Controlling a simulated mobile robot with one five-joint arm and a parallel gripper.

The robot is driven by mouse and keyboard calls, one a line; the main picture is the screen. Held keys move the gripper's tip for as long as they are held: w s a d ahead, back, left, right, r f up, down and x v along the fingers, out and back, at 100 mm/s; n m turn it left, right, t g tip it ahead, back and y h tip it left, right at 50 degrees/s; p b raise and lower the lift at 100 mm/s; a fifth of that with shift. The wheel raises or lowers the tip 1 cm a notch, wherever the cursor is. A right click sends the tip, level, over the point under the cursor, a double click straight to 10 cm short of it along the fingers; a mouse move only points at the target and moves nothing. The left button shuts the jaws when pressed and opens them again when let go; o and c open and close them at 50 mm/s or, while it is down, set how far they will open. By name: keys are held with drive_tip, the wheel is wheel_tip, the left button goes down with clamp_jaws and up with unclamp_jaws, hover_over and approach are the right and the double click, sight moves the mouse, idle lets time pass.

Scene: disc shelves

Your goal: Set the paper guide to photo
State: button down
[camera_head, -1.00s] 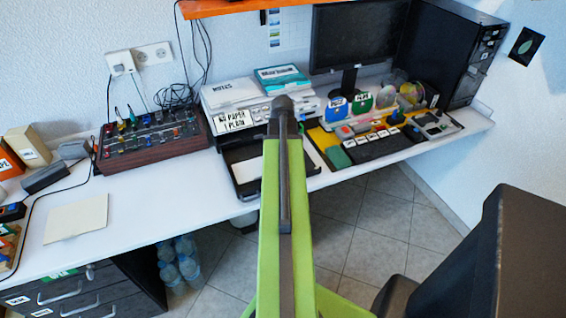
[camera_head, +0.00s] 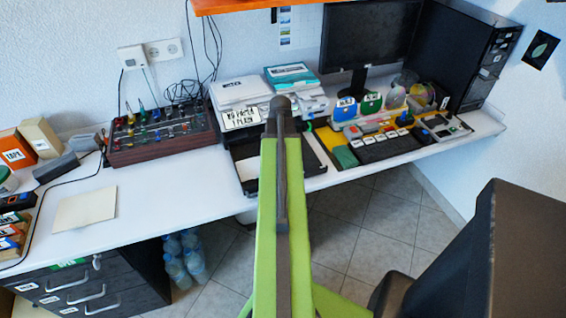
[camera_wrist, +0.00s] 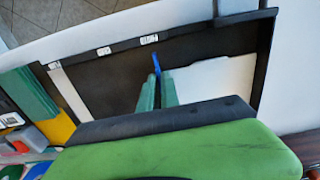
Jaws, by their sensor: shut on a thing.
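The paper guide (camera_wrist: 156,62) is a thin blue upright piece in the black printer tray (camera_wrist: 110,80). In the wrist view my gripper (camera_wrist: 157,80), with two green fingers, is shut on it. The guide stands close to the rightmost of three small white labels (camera_wrist: 149,39) on the tray's edge; I cannot read them. White paper (camera_wrist: 210,80) lies in the tray to the right of the fingers. In the head view the white printer (camera_head: 240,92) shows behind my green arm, with a display (camera_head: 241,117) whose text I cannot read clearly. My arm hides the gripper and guide there.
A control box with knobs (camera_head: 160,143) stands left of the printer. A keyboard-like black panel (camera_head: 388,148), a monitor (camera_head: 368,38) and a black computer tower (camera_head: 458,60) stand to the right. A paper sheet (camera_head: 86,209) lies on clear desk at left.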

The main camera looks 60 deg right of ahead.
drive_tip(key=c, duration=1.7)
unclamp_jaws()
drive_tip(key=shift+o, duration=0.6)
drive_tip(key=shift+s+d, duration=0.1)
wheel_tip(320, 180, up, 18)
drive_tip(key=p, duration=1.7)
drive_tip(key=shift+f, duration=0.25)
